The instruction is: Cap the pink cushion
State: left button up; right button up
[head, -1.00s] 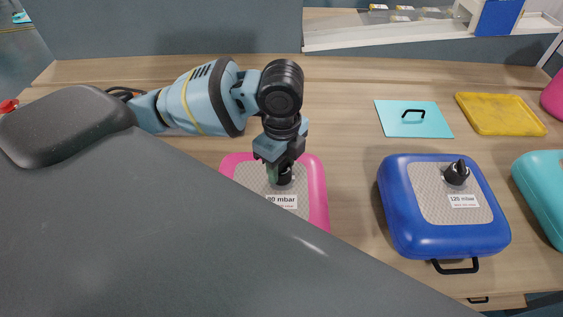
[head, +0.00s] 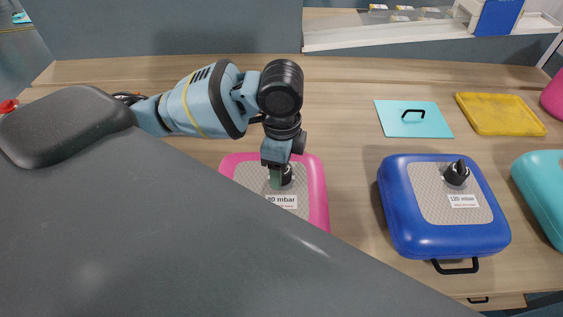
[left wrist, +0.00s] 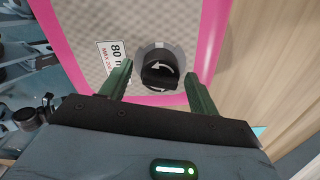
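The pink cushion (head: 318,195) lies on the table under my left arm, with a grey textured top and an "80 mbar" label (head: 282,200). In the left wrist view its pink rim (left wrist: 218,30) frames the grey top. A black round cap (left wrist: 160,68) with a white curved arrow sits at the valve, inside a pale grey ring. My left gripper (left wrist: 158,72) is above the cushion with its green fingers apart, one on each side of the cap. I see gaps between fingers and cap. In the head view the gripper (head: 279,178) partly hides the cap. My right gripper is not in view.
A blue cushion (head: 398,215) with a black cap (head: 457,173) and "120 mbar" label lies to the right. A teal cushion (head: 545,190) is at the right edge. A cyan panel with a handle (head: 413,128) and a yellow tray (head: 500,113) lie behind.

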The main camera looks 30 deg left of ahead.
pick_arm(q)
jog(key=shift+o, duration=0.3)
jog(key=shift+r, duration=3.9)
